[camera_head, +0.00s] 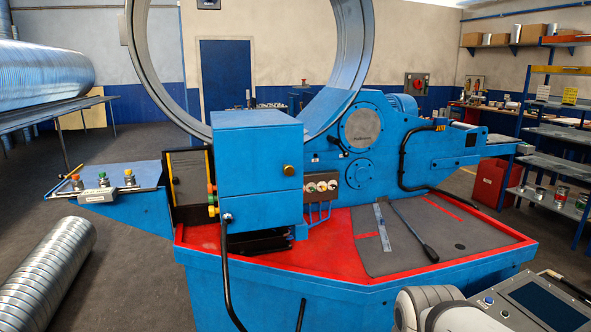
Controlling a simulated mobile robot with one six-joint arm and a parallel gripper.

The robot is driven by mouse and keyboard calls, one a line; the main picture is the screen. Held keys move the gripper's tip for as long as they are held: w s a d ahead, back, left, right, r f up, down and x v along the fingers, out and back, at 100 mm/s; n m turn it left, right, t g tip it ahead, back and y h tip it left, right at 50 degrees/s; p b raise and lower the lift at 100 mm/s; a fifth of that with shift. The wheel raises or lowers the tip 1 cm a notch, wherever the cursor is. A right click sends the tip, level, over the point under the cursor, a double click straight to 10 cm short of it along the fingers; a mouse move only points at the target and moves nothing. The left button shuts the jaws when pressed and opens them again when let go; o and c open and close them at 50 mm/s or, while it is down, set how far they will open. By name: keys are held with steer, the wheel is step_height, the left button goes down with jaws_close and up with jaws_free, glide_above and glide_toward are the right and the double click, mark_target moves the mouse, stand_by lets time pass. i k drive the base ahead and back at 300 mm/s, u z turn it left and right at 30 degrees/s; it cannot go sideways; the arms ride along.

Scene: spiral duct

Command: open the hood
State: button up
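A blue box-shaped housing (255,150) stands on the blue machine, left of centre, and looks like the hood. Its front and top panels look closed, with a seam across the front. A round brass-coloured knob (288,170) is on the right of its front face. My gripper is not in view. Rounded white arm parts (430,306), which look like mine, show at the bottom edge, well below and to the right of the housing.
A red-rimmed bed with a grey mat (468,247) holds a ruler (382,225) and a black-handled tool (415,232). A large metal ring (352,75) rises behind the housing. A black hose (226,270) hangs in front. A spiral duct (45,270) lies at left.

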mark_target(255, 153)
steer(key=i, duration=0.9)
steer(key=u, duration=0.05)
